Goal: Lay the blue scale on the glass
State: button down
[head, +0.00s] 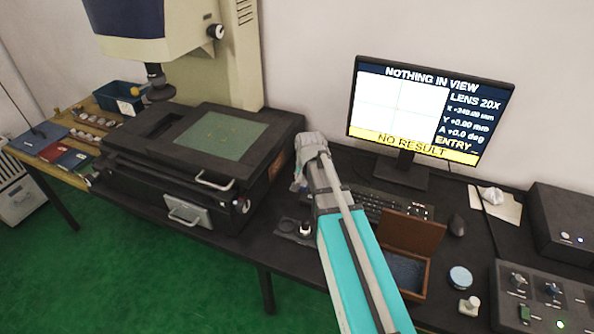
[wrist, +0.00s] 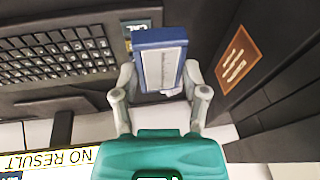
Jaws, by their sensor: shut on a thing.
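The blue scale (wrist: 160,50) is a blue block with a pale grey ruled face. My gripper (wrist: 160,78) is shut on it in the wrist view, one finger at each side. In the head view my arm's wrist is beside the right side of the measuring machine; the fingers and the scale are hidden there. The glass (head: 222,134) is the pale green plate set in the top of the machine's dark stage (head: 160,125). It lies left of my wrist and looks bare apart from small faint marks.
The machine's column (head: 232,60) and lens (head: 158,82) stand behind and above the stage. The monitor (head: 425,105) reads "NOTHING IN VIEW" and "NO RESULT". A keyboard (head: 375,204), an open wooden box (head: 412,240) and a mouse (head: 457,225) are right of my arm.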

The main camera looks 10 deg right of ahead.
jog(key=shift+s+d+r, duration=0.2)
jog(key=shift+s+r, duration=0.05)
jog(key=shift+s, duration=0.25)
jog(key=shift+s+d+r, duration=0.15)
jog(key=shift+s+r, duration=0.05)
jog(key=shift+s, duration=0.3)
jog(key=shift+r+p, duration=0.1)
jog(key=shift+p, duration=0.25)
notch_tip(320, 180, up, 4)
jog(key=p, duration=0.4)
jog(key=shift+r, duration=0.25)
